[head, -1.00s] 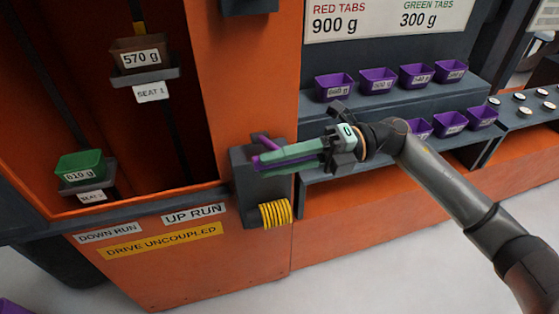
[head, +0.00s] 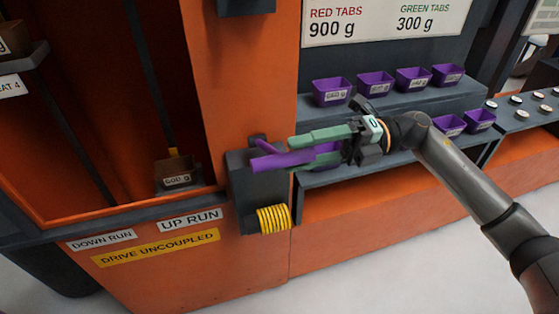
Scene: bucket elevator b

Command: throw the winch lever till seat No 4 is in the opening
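The winch lever (head: 272,162) is a purple bar reaching out from a dark housing (head: 240,190) on the orange frame. My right gripper (head: 292,156) has green fingers spread above and below the lever, with a gap between them; whether they touch it I cannot tell. A plate ending in "AT 4" (head: 10,87), apparently seat No 4, hangs at the left edge under a brown bucket (head: 12,40), partly cut off. Another brown bucket (head: 180,174), its label reading about 600 g, sits low in the opening's right run. My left gripper is not in view.
Signs on the lower panel read "DOWN RUN", "UP RUN" and "DRIVE UNCOUPLED" (head: 155,248). Purple tubs (head: 331,92) stand on shelves behind my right arm. The floor in front is clear.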

